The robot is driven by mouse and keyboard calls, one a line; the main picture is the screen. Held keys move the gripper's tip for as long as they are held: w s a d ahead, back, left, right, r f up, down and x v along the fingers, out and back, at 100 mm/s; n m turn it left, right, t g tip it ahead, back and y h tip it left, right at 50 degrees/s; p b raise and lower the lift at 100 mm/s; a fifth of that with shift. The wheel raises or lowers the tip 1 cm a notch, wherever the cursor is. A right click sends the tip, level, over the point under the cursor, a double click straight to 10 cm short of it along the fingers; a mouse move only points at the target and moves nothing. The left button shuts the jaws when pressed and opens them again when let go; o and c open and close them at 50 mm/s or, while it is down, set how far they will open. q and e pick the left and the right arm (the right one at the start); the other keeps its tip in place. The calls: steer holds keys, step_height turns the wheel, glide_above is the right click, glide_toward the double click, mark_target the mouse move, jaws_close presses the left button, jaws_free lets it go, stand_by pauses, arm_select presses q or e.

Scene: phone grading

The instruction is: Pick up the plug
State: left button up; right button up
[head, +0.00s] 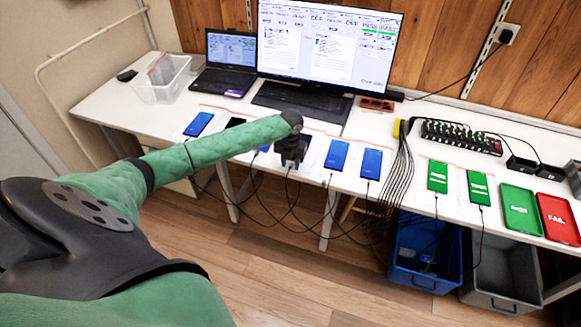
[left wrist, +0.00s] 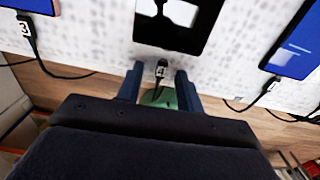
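A black plug with a white label marked 4 (left wrist: 161,69) sits at the lower edge of a dark-screened phone (left wrist: 168,38) in the left wrist view. I cannot tell whether its tip is inside the phone. Its cable runs down between the fingers of my left gripper (left wrist: 160,82). The two blue fingers stand apart, one on each side of the plug, with gaps between. In the head view my left gripper (head: 291,160) is over the table's front edge and hides most of that phone and the plug. My right gripper does not show clearly.
Blue-screened phones (head: 337,154) lie on either side along the white table (head: 225,103). A bundle of cables (head: 399,165) hangs off the front edge. Green (head: 520,210) and red (head: 558,217) trays are at the right. A blue crate (head: 415,250) stands on the floor.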

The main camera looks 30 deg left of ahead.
arm_select(q)
steer(key=shift+f, duration=0.1)
steer(key=shift+c, duration=0.3)
steer(key=c, duration=0.7)
jaws_close()
